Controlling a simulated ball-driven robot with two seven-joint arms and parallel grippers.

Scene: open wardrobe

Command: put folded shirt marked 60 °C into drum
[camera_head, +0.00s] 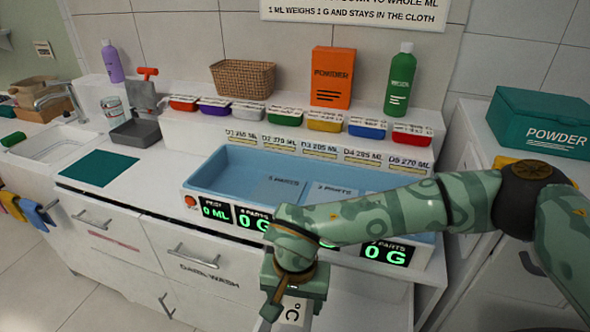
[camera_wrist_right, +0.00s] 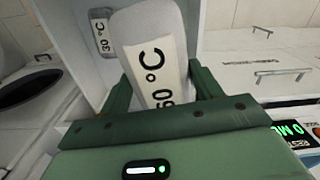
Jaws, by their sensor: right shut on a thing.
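The folded shirt marked 60 °C (camera_wrist_right: 158,58) is pale grey with a white label. My right gripper (camera_wrist_right: 160,95) is shut on it, a finger on each side. In the head view my right gripper (camera_head: 284,300) hangs in front of the counter, low in the picture, and part of the shirt's label (camera_head: 293,311) shows below it. A dark round opening (camera_wrist_right: 28,90) in a white front shows at the left of the wrist view; I cannot tell for sure that it is the drum. My left gripper is not in view.
Another folded piece marked 30 °C (camera_wrist_right: 102,33) sits in a white compartment behind the held shirt. A blue tray (camera_head: 215,178) with lit readouts stands on the counter. Drawers with handles (camera_head: 193,257) form the counter's front. Open floor (camera_head: 90,305) lies at lower left.

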